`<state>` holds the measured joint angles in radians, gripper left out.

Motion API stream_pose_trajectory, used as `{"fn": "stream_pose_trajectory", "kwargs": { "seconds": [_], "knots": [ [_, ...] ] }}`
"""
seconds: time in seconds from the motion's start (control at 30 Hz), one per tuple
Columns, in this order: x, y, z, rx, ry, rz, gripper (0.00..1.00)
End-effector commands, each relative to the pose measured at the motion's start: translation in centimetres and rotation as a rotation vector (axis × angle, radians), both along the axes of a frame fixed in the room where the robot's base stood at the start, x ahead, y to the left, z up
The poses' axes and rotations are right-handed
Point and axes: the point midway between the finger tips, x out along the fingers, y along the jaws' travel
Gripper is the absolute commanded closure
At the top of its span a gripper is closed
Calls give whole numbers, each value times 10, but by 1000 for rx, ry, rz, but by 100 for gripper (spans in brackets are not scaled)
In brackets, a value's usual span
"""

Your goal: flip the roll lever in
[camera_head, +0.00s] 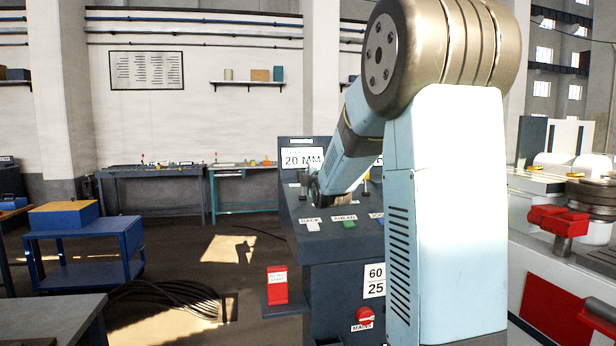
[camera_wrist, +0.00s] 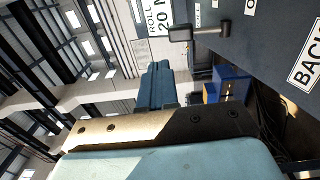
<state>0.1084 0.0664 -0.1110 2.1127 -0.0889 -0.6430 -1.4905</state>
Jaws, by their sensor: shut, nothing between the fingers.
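The blue-grey control console (camera_head: 345,285) stands in the middle of the head view, partly behind my arm. In the wrist view, a dark lever (camera_wrist: 202,32) with a blocky end sticks out from the console face, beside a sign reading "ROLL 20 MM" (camera_wrist: 157,14). I cannot tell from its label whether it is the roll lever. My gripper (camera_wrist: 156,80) is shut and empty, its blue fingers a little below and left of the lever's end in that view; they look apart from it. In the head view my arm reaches down to the console top and the fingertips cannot be made out.
The console carries a green AHEAD button (camera_head: 349,224), a BACK button (camera_head: 312,226) and a red mains switch (camera_head: 365,316). A red box (camera_head: 277,285) sits on a side shelf. A machine with red parts (camera_head: 560,219) stands at right. Open floor lies left of the console.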

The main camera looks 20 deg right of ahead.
Motion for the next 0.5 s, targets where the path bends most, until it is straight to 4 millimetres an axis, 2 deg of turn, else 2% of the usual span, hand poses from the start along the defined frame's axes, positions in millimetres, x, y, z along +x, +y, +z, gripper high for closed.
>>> {"fn": "stream_pose_trajectory", "kwargs": {
  "seconds": [0.2, 0.5],
  "knots": [
    [-25, 4, 5, 0, 0, -1, 100],
    [-34, 5, 6, 0, 1, -1, 100]
  ]
}}
